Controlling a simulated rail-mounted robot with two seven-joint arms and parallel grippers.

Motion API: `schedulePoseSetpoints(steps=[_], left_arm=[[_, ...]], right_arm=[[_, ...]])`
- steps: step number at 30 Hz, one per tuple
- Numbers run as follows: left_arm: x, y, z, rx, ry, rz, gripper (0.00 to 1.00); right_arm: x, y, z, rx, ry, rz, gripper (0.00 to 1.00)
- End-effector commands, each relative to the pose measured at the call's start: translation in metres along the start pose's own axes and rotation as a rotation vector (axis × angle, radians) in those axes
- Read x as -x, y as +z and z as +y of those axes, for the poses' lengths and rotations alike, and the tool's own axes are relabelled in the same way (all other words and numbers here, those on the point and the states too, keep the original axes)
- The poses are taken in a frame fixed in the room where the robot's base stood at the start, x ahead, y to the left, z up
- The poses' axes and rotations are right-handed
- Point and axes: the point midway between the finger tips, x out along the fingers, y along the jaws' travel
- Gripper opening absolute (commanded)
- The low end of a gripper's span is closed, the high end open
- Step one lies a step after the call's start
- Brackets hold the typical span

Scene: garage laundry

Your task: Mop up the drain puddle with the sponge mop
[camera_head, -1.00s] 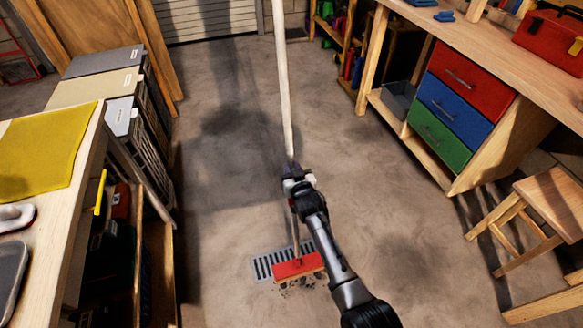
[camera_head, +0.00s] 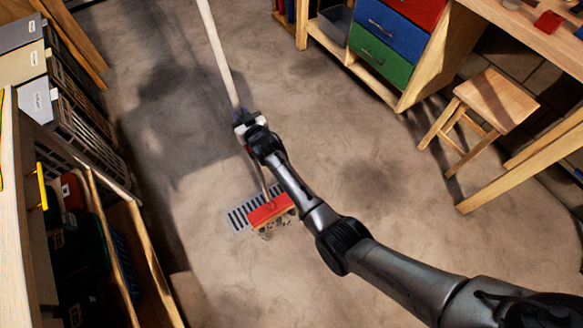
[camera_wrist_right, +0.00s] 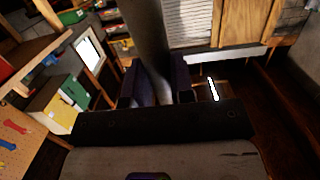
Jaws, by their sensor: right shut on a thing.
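The sponge mop has a long pale handle (camera_head: 218,55) and a red head (camera_head: 270,210). The head lies on the floor over the right part of the slotted drain grate (camera_head: 240,217). My right gripper (camera_head: 247,122) is shut on the mop handle, which leans up and to the left. In the right wrist view the grey handle (camera_wrist_right: 151,45) stands between the two dark fingers (camera_wrist_right: 156,88). Small dark patches (camera_head: 268,230) show on the floor at the head's near edge; I cannot tell how much of the puddle the head covers. My left gripper is not in view.
A wooden stool (camera_head: 490,98) stands at the right, near a workbench with red, blue and green drawers (camera_head: 380,58). Storage crates (camera_head: 62,105) and a shelf unit (camera_head: 140,255) line the left. The concrete floor around the drain is open.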

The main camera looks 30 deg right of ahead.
Motion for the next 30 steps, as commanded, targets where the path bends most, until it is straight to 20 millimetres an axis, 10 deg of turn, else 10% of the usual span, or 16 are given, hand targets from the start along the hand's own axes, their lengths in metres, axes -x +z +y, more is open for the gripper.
schedulePoseSetpoints(steps=[30], left_arm=[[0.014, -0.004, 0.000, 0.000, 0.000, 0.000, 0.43]], right_arm=[[0.142, 0.002, 0.000, 0.000, 0.000, 0.099, 0.00]])
